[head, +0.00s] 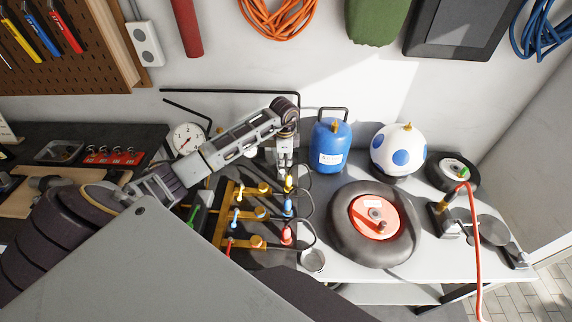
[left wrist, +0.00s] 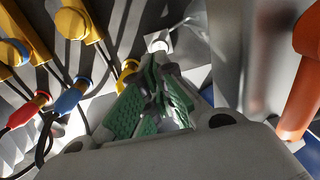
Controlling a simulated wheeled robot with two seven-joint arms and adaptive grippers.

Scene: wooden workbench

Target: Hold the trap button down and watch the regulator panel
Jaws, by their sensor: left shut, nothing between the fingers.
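The regulator panel (head: 222,216) stands on the bench with yellow branches, small valve levers and coloured hose fittings. My left gripper (head: 283,176) points down at the panel's far right corner, beside the yellow fitting (head: 289,184). In the left wrist view its green-padded fingers (left wrist: 157,62) are shut and empty. A small pale round cap (left wrist: 160,43), which looks like the trap button, is right at the fingertips; I cannot tell whether it is pressed. In the head view my gripper hides that spot. A white dial gauge (head: 187,138) stands behind my arm. My right gripper is out of view.
A blue gas bottle (head: 329,147) stands just right of my gripper. Farther right are a blue-spotted white ball (head: 398,151) and a big tire (head: 346,240). A metal cup (head: 313,261) and looped black hoses lie close to the panel.

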